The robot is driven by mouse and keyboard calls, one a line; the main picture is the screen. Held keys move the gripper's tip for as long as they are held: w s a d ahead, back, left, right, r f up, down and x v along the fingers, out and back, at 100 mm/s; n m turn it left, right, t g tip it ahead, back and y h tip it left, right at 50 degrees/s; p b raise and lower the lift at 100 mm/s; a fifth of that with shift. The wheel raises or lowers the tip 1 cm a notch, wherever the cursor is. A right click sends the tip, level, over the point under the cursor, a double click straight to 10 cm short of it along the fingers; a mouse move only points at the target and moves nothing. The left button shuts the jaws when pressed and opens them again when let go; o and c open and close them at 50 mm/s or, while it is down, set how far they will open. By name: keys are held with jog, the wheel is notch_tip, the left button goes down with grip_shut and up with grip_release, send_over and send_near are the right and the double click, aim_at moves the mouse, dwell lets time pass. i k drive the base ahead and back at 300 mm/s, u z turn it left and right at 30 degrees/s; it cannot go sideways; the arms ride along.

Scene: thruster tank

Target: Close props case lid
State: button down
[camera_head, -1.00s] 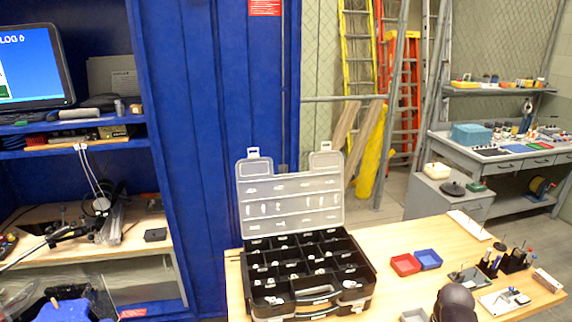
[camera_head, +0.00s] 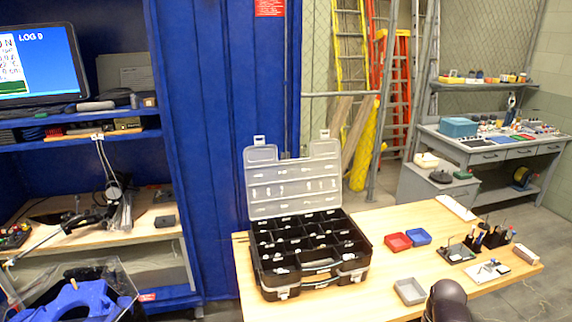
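The props case (camera_head: 312,262) is a black compartment box on the wooden table, with small parts in its compartments and latches and a handle on the front. Its clear lid (camera_head: 294,184) stands open, upright and leaning back at the rear edge. Two latch tabs stick up from the lid's top edge. My gripper is not in view. A dark rounded shape (camera_head: 446,300) at the bottom edge, right of the case, looks like part of my arm.
Right of the case on the table (camera_head: 375,222) are a red bin (camera_head: 397,242), a blue bin (camera_head: 418,236), a grey tray (camera_head: 409,291) and a pen holder (camera_head: 491,236). A blue cabinet wall (camera_head: 226,130) stands behind. The floor at the lower right is clear.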

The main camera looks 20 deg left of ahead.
aim_at(274, 188)
jog(key=k, duration=0.85)
jog(key=u, duration=0.35)
jog(key=i, duration=0.6)
jog(key=u, duration=0.45)
jog(key=i, duration=1.75)
jog(key=z, duration=0.4)
